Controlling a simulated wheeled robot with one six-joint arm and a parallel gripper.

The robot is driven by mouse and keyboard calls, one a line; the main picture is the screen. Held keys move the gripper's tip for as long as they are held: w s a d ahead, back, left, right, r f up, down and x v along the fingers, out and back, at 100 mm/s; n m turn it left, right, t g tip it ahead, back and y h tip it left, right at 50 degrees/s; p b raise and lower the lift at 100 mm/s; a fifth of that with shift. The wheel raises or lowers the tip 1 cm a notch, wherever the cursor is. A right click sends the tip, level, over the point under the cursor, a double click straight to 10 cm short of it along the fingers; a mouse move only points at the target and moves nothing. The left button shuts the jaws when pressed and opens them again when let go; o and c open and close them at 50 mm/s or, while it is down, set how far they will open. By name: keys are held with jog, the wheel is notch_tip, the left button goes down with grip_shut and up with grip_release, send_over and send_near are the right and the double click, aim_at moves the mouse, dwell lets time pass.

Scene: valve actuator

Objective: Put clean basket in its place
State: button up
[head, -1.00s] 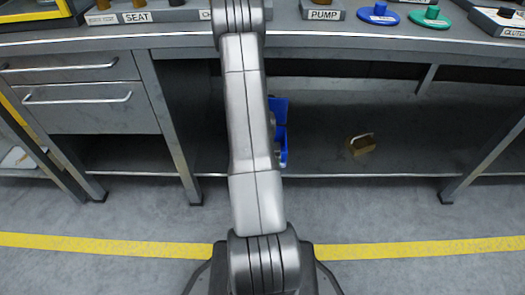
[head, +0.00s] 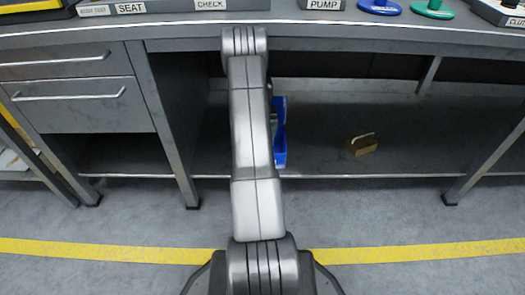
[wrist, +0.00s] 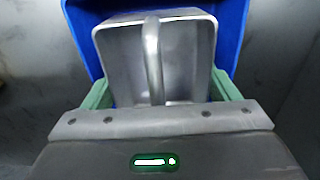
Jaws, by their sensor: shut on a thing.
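A silver-grey metal basket (wrist: 191,75) with an upright bar handle fills the middle of the wrist view. My gripper (wrist: 157,88), with green fingers on both sides of the basket, is shut on it. A blue bin (wrist: 236,28) shows behind and around the basket; whether the basket touches it I cannot tell. In the head view the blue bin (head: 281,145) is partly hidden behind my arm, at the lower shelf. My arm also hides most of the gripper and the silver basket there.
A small brown basket with a handle (head: 363,147) stands on the lower shelf (head: 410,168), right of the blue bin. The shelf around it is clear. Bench legs (head: 180,150) and drawers (head: 85,105) bound the left. The bench top (head: 400,37) overhangs the shelf.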

jog(key=f+b, duration=0.1)
jog(key=f, duration=0.4)
jog(key=f+b, duration=0.2)
jog(key=f, duration=0.3)
jog(key=shift+s+f, duration=0.2)
jog(key=shift+f, duration=0.05)
jog(key=shift+w+f+b, duration=0.1)
jog(key=shift+w+b, duration=0.1)
jog(key=shift+b, duration=0.3)
jog(key=o, duration=1)
notch_tip(320, 180, up, 12)
jog(key=p, duration=0.4)
